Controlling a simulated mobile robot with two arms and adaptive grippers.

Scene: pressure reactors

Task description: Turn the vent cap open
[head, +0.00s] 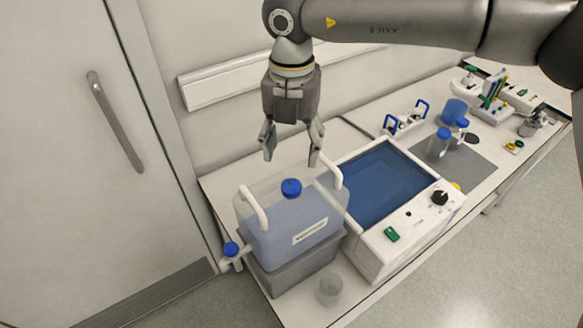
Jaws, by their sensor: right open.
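The blue vent cap (291,188) sits on top of a translucent carboy (285,225) with two white handles. The carboy holds bluish liquid and stands on a grey block (292,274) at the left end of the bench. A second blue cap (231,249) is on the spigot at the carboy's lower left. My right gripper (291,160) points down with its fingers apart and empty. In the picture it appears just above the vent cap, not touching it; its exact depth is hard to judge. My left gripper is not in view.
A water bath (385,185) with a knob and green switch stands right of the carboy. A clear beaker (329,290) is near the front edge. Bottles with blue caps (438,143) and other lab gear are farther right. A door (90,150) is at left.

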